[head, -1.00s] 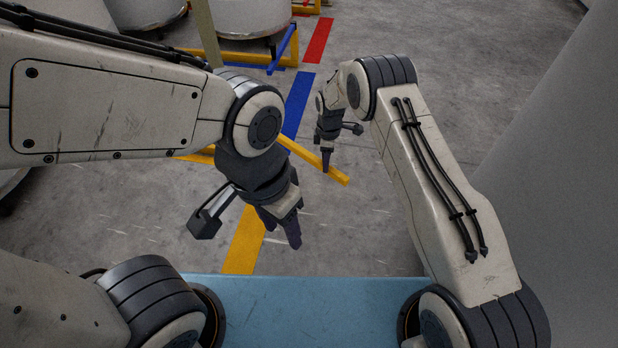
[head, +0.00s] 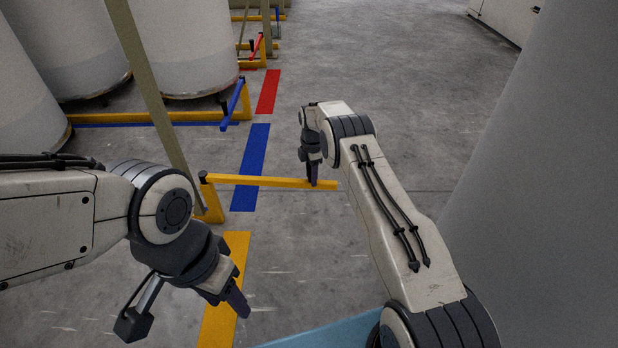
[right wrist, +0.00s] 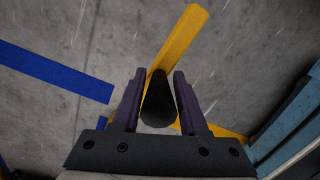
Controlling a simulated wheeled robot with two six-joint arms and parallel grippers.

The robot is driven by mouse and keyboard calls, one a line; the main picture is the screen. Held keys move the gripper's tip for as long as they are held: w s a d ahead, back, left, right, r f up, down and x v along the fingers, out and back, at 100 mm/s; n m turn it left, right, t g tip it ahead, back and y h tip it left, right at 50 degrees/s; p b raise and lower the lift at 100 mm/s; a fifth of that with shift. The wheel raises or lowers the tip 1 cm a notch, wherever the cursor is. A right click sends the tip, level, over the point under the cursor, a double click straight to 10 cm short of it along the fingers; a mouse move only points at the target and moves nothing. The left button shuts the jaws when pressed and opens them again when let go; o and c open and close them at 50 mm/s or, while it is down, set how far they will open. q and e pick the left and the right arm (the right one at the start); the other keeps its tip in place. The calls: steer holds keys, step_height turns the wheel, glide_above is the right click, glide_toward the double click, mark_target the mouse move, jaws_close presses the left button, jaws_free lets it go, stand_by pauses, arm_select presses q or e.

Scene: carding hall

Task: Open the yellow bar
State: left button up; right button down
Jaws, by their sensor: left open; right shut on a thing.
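The yellow bar (head: 262,181) is in the head view. It runs level from a dark pivot on a low yellow post (head: 210,205) at its left to a free end at the right, above a blue floor stripe. My right gripper (head: 313,182) is near that free end. In the right wrist view, the right gripper (right wrist: 157,76) is shut on a dark round handle (right wrist: 158,105). The yellow bar (right wrist: 180,45) stretches beyond it. My left gripper (head: 238,302) hangs at the lower left of the head view, open and empty, apart from the bar.
Large pale cans (head: 170,45) stand at the upper left behind a yellow rail (head: 150,116). A blue bar (head: 232,103) and a slanting pole (head: 150,90) are there too. A grey column (head: 540,170) fills the right side. The floor ahead is open.

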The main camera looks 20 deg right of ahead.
steer(key=c, duration=0.6)
jaws_free()
step_height(320, 180, up, 9)
steer(key=p, duration=0.4)
steer(key=shift+r+p, duration=0.2)
steer(key=shift+p, duration=0.1)
steer(key=shift+a+r, duration=0.1)
steer(key=shift+r, duration=0.4)
